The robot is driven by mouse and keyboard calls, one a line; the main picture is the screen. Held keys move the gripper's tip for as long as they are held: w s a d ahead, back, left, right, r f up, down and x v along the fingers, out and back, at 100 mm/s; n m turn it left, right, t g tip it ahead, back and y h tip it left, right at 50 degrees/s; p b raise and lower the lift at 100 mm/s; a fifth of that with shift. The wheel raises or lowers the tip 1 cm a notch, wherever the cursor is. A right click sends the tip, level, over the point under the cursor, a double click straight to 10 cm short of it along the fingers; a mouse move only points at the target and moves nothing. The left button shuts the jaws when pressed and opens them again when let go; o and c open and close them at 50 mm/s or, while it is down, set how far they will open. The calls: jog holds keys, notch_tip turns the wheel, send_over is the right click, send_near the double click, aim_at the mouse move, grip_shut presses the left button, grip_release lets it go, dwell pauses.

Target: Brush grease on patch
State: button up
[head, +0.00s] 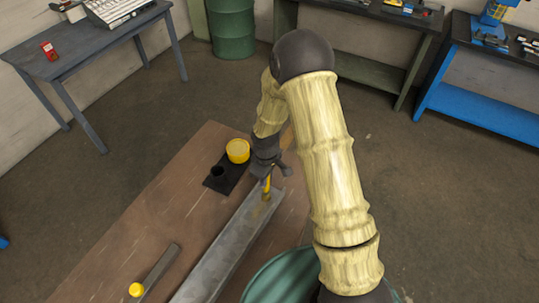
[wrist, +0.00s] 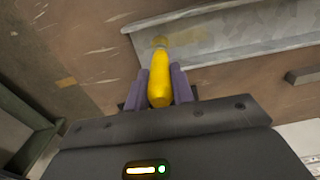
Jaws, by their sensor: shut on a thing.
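My gripper (head: 268,176) is shut on the yellow handle of a brush (head: 267,186). In the wrist view the handle (wrist: 160,82) sits between my two purple-grey fingers (wrist: 161,92) and points away from me. The brush's far end is over the far end of a grey metal channel (head: 223,254), which also shows in the wrist view (wrist: 240,32). A small brownish-yellow area (wrist: 160,41) shows there; I cannot tell patch from bristles, or whether they touch. A yellow grease pot (head: 238,149) stands to the left of my gripper.
The pot stands by a dark holder plate (head: 216,184) on the brown wooden table (head: 135,229). A grey bar with a yellow knob (head: 136,289) lies at the front left. A green drum (head: 277,282) is close on the right.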

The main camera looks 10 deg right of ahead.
jog(key=shift+w+d, duration=0.3)
jog(key=r+p, duration=0.1)
jog(key=r, duration=0.1)
jog(key=r+p, duration=0.2)
jog(key=r, duration=0.1)
jog(key=shift+s+a, duration=0.1)
jog(key=shift+a, duration=0.1)
jog(key=shift+d+r+p, duration=0.35)
jog(key=shift+r+p, duration=0.2)
jog(key=shift+r, duration=0.05)
jog(key=shift+a+r+p, duration=0.25)
jog(key=shift+r+p, duration=0.35)
jog(key=shift+r, duration=0.35)
